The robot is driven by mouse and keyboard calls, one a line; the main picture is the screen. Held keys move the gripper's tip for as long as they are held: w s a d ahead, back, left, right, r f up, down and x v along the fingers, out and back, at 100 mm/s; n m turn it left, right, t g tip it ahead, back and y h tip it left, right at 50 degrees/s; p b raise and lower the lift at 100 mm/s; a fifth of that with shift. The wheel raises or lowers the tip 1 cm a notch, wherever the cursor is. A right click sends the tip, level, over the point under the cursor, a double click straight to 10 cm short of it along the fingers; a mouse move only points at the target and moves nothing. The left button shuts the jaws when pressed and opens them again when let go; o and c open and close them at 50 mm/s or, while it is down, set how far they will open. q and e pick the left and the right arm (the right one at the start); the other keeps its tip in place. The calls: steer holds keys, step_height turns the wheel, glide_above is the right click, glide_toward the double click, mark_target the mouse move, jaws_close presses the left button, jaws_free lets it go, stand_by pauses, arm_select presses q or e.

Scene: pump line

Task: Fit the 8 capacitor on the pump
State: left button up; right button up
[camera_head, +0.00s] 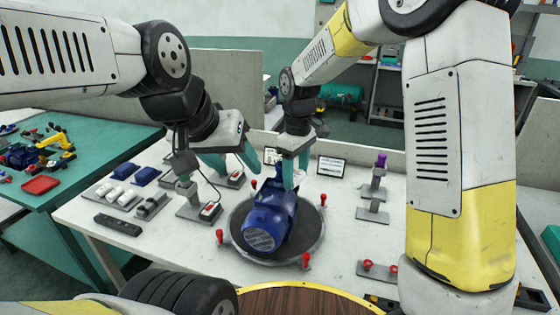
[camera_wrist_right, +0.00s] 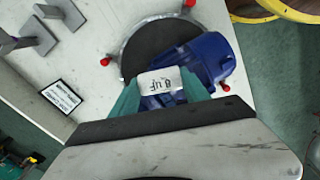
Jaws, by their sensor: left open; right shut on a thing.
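The blue pump (camera_head: 270,218) lies on a round dark turntable (camera_head: 237,238) on the white bench, and it also shows in the right wrist view (camera_wrist_right: 212,58). My right gripper (camera_head: 291,172) is shut on a white capacitor marked 8 uF (camera_wrist_right: 162,82). In the right wrist view the capacitor sits between the teal fingertips, over the pump. I cannot tell whether it touches the pump. In the head view the fingers are at the pump's far end and the capacitor is not clearly visible. My left gripper (camera_head: 233,160) is open and empty, left of the pump's far end.
Red pegs (camera_head: 305,260) stand around the turntable. White cylinders (camera_head: 127,198) and blue blocks (camera_head: 118,175) lie at the bench's left, behind a black strip (camera_head: 117,225). A stand with a purple top (camera_head: 380,163) is at the right. The front left bench is clear.

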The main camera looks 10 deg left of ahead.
steer(key=s+a+r+n, duration=0.2)
steer(key=s+a+n, duration=0.15)
steer(key=a, duration=0.25)
steer(key=shift+n, duration=0.25)
steer(key=shift+w+f, duration=0.25)
steer(key=shift+f, duration=1)
steer(key=shift+w+f, duration=0.25)
steer(key=shift+f, duration=1.1)
steer(key=shift+s+d+f, duration=0.2)
steer(key=shift+d, duration=0.1)
